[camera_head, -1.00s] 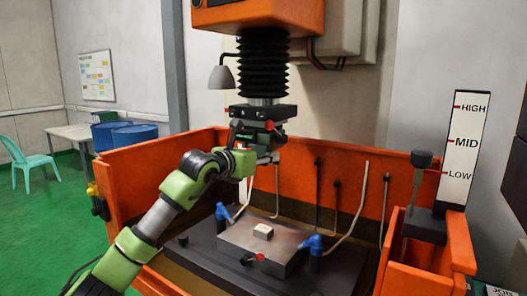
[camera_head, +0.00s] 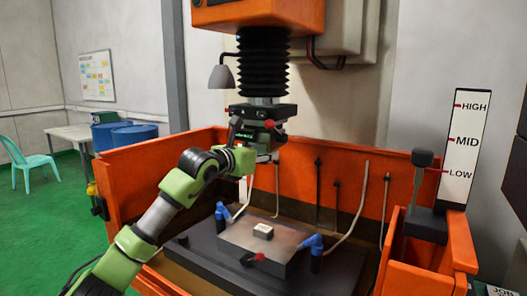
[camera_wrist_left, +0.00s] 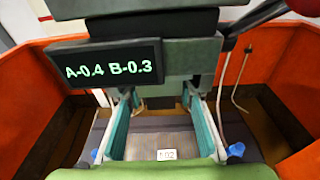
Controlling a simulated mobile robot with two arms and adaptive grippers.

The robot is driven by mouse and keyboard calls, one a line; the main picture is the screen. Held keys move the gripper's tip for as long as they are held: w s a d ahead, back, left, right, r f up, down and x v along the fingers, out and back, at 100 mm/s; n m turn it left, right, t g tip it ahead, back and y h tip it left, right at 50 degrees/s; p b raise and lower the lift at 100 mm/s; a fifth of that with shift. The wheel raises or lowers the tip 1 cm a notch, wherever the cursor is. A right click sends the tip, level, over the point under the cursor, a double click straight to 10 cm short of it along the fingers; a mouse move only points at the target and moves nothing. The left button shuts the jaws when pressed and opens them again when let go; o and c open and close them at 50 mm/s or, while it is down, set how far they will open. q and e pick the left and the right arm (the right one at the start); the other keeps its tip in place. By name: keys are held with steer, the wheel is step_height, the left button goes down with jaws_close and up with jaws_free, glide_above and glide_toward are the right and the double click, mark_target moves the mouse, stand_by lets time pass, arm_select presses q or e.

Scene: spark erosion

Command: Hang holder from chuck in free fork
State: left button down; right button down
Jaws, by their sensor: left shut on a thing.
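The chuck (camera_head: 262,113) hangs below the black bellows. My left gripper (camera_head: 262,156) is right under it, at the dark holder. In the left wrist view, my gripper's two teal-padded fingers (camera_wrist_left: 161,100) reach forward on either side of the grey-green body (camera_wrist_left: 195,55) under the chuck, which I take to be the holder. The jaws are shut on it, though the contact is partly hidden. I cannot tell whether the holder is still seated in the chuck. A display (camera_wrist_left: 108,68) reads A-0.4 B-0.3. I cannot make out a fork. My right gripper is not in view.
Below is a steel block (camera_head: 262,248) with a small labelled piece (camera_head: 263,231) on top, between blue nozzles (camera_head: 311,242). Orange tank walls (camera_head: 335,195) surround it. A level gauge (camera_head: 466,150) stands at the right.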

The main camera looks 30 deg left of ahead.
arm_select(q)
steer(key=shift+s+a+b, duration=0.1)
steer(key=shift+s+b, duration=0.3)
steer(key=shift+s, duration=0.1)
steer(key=s+b, duration=0.8)
steer(key=s, duration=0.4)
steer(key=shift+a, duration=0.45)
steer(key=shift+r, duration=0.1)
stand_by(0.3)
